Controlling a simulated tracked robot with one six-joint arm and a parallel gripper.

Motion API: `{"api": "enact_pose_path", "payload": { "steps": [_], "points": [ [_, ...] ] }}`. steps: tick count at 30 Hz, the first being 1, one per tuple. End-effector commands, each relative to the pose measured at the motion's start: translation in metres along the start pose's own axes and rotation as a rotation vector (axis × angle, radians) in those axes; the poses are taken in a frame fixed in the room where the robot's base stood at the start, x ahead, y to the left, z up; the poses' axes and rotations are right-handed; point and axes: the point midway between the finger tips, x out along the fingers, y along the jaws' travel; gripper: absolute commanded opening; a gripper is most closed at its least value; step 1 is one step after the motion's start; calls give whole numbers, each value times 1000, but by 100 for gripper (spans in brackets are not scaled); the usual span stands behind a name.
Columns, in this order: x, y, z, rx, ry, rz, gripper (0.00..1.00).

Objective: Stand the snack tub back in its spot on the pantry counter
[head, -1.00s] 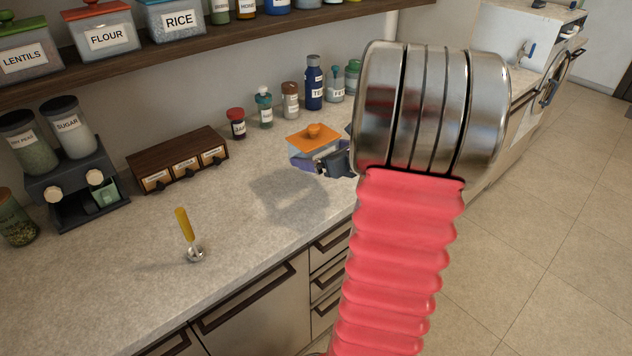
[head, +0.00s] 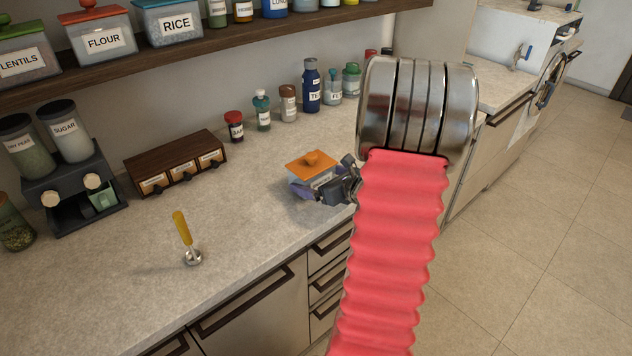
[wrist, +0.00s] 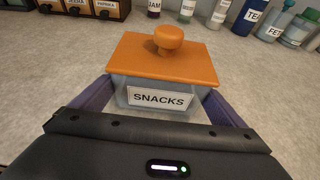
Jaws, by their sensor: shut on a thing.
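The snack tub is a clear container with an orange lid and round knob (head: 312,161); in the wrist view its white label reads SNACKS (wrist: 158,98). It is upright at the front part of the pantry counter (head: 255,225), left of my arm. My gripper (head: 312,185) is shut on the tub, with a purple finger on each side of it in the wrist view (wrist: 160,105). The tub looks at or very near the counter surface; its base is hidden by the gripper, so I cannot tell whether it touches.
Behind the tub stand several jars, among them a blue bottle (head: 311,88) and a red-capped jar (head: 233,126). A wooden drawer box (head: 176,163) and a yellow-handled tool (head: 184,232) are to the left. A shelf (head: 130,65) hangs above. Counter between tool and tub is clear.

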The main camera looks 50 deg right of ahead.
Motion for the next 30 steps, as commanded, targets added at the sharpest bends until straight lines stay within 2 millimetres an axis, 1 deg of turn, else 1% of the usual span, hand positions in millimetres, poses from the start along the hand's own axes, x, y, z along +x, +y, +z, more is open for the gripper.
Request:
{"api": "enact_pose_path", "payload": {
  "steps": [1, 3, 14, 15, 17, 27, 30],
  "points": [
    [2, 0, -5, 1, 0, 0, 68],
    [3, 0, -8, 0, 0, -1, 68],
    [4, 0, -10, -1, 0, -1, 68],
    [4, 0, -11, -1, 1, -1, 95],
    [4, 0, -10, -1, 1, -1, 99],
    [3, 0, -8, -1, 0, -1, 100],
    [-4, -1, -8, 0, 0, -4, 100]
  ]
}}
